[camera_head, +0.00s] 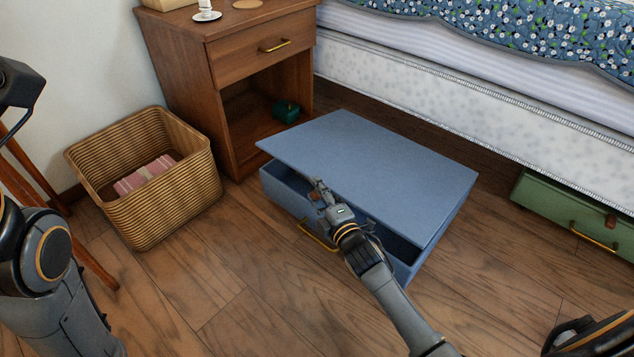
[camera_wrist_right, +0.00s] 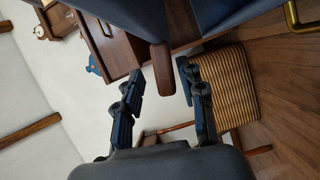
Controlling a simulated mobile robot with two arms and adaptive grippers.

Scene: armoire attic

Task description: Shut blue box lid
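The blue box (camera_head: 285,192) sits on the wooden floor in front of the bed. Its blue lid (camera_head: 370,165) is ajar: the front edge is raised, with a dark gap above the box's front wall. A gold handle (camera_head: 318,237) is on the front wall. My right gripper (camera_head: 318,188) is at the lid's front edge. In the right wrist view, its fingers (camera_wrist_right: 162,88) are apart, with a brown tab (camera_wrist_right: 162,68) just beyond and between them. I cannot tell whether they touch it. My left arm shows at the left of the head view, but its gripper does not.
A wicker basket (camera_head: 165,205) holding pink striped cloth stands left of the box. A wooden nightstand (camera_head: 185,75) is behind, with a green object (camera_head: 286,110) inside. A green box (camera_head: 560,205) is under the bed at right. The floor in front is clear.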

